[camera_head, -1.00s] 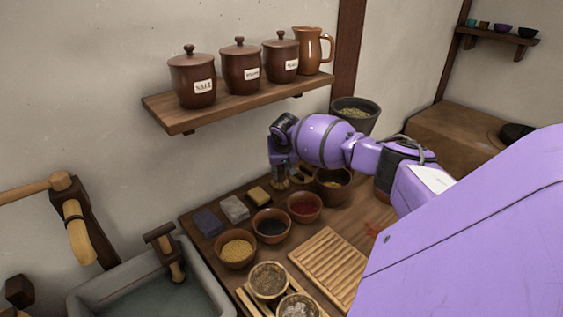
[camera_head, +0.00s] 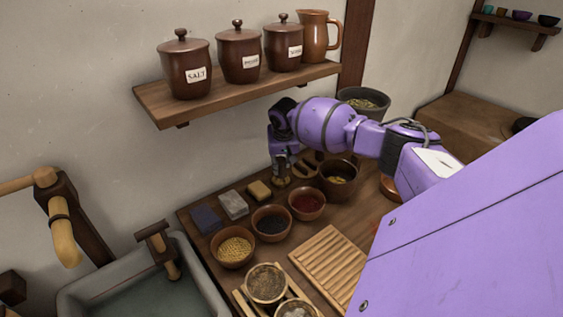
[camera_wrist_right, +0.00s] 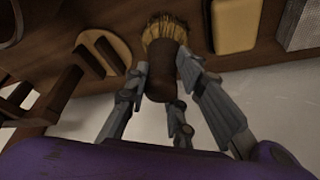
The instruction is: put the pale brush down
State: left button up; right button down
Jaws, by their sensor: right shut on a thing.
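The pale brush (camera_wrist_right: 163,32) has straw-coloured bristles and a dark brown handle in the right wrist view. My right gripper (camera_wrist_right: 160,80) is shut on the handle. The bristles point away from the gripper, toward the wooden counter. In the head view the brush (camera_head: 281,182) is small and dark under my right gripper (camera_head: 280,162), just right of a yellow block. It looks roughly upright and close to the counter (camera_head: 341,212); I cannot tell whether the bristles touch it. My left gripper is not in view.
The yellow block (camera_head: 259,190), a grey block (camera_head: 233,204) and a dark blue block (camera_head: 206,220) lie left of the brush. A brown bowl (camera_head: 338,186) is close on the right. A round wooden item (camera_wrist_right: 105,50) lies beside the brush. A jar shelf (camera_head: 240,93) hangs above.

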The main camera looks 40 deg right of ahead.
jog(key=c, duration=1.5)
grip_release()
jog(key=shift+s, duration=0.1)
jog(key=shift+r, duration=0.1)
jog(key=shift+r, duration=0.3)
jog(key=v, duration=0.3)
jog(key=shift+r+p, duration=0.1)
jog(key=shift+p, duration=0.25)
jog(key=s+a, duration=0.2)
jog(key=s, duration=0.1)
jog(key=s+a+p, duration=0.1)
jog(key=s+a, duration=0.4)
jog(key=s, duration=0.1)
jog(key=shift+s+a+f, duration=0.2)
jog(key=shift+f, duration=0.15)
